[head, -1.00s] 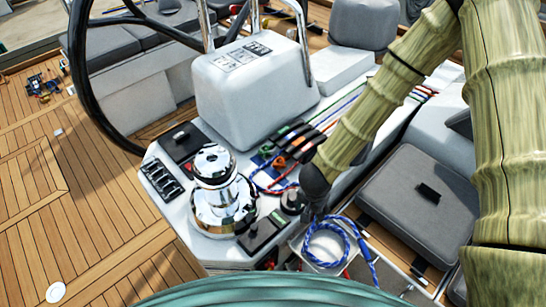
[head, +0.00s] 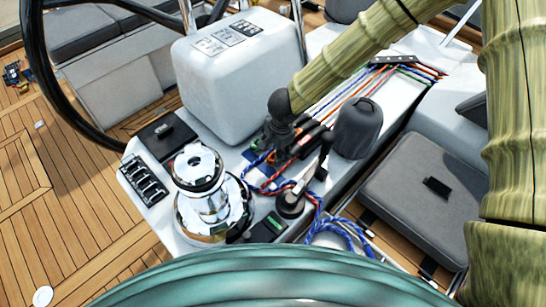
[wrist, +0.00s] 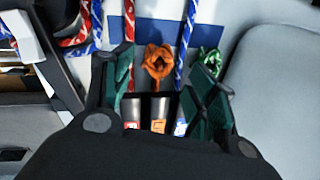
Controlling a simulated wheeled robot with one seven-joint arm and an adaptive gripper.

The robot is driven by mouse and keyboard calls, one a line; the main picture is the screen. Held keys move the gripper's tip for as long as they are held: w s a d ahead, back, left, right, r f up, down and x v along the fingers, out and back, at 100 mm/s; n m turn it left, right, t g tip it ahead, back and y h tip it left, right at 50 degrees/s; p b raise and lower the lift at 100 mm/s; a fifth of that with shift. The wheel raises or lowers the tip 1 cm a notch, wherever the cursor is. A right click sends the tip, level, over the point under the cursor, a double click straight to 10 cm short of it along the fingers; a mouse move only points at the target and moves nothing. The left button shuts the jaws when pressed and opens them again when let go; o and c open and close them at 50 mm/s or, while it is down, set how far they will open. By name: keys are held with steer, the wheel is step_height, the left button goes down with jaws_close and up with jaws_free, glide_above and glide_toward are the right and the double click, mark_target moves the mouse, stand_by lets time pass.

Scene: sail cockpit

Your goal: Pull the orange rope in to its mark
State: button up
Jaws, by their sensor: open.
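The orange rope (head: 352,91) runs along the white console top toward a row of dark clutches (head: 308,140). In the head view my black gripper (head: 277,130) is low over the near end of the clutches and partly hides the orange end. I cannot make out a mark on the rope.
A chrome winch (head: 208,195) stands left of the clutches, with a dark domed cover (head: 357,128) to their right. Red and blue ropes (wrist: 187,30) and a green knot (wrist: 210,60) lie close beside the orange one. A blue rope coil (head: 342,233) lies nearer.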

mark_target(273, 158)
steer(key=shift+w+a+f, duration=0.1)
steer(key=shift+w+f, duration=0.05)
steer(key=shift+f, duration=0.9)
steer(key=shift+w+a+f, duration=0.1)
steer(key=shift+f, duration=0.9)
steer(key=shift+w+a+f, duration=0.1)
steer(key=shift+w+f, duration=0.05)
steer(key=shift+f, duration=0.9)
